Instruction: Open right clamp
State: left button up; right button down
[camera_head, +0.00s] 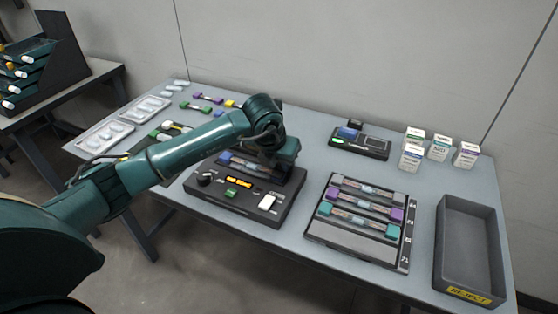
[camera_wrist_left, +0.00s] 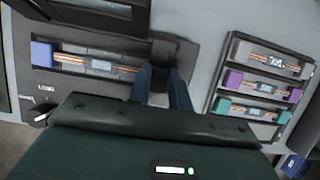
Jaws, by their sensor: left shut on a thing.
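The dark splicer (camera_head: 225,204) stands in the middle of the table, with a knob, a lit yellow display, a green button and a white switch. A fibre with a blue holder (camera_wrist_left: 42,54) lies along its top; its right end is hidden by my gripper. The right clamp (camera_wrist_left: 172,50) is a dark block at the right end of the splicer. My left gripper (camera_wrist_left: 163,92) is over that end, its two fingers closed on the dark clamp. In the head view the left gripper (camera_head: 277,158) hides the clamp. My right gripper is not in view.
A rack (camera_head: 318,240) with several fibres in coloured holders stands right of the splicer. A grey reject bin (camera_head: 447,250) is at the far right. A dark device with a green light (camera_head: 372,146) and several small white boxes (camera_head: 411,156) stand behind. White trays (camera_head: 104,136) lie at the left.

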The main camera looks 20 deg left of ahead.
pick_arm(q)
grip_shut()
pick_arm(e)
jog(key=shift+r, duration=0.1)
pick_arm(q)
jog(key=shift+w+r, duration=0.1)
jog(key=shift+r, duration=0.05)
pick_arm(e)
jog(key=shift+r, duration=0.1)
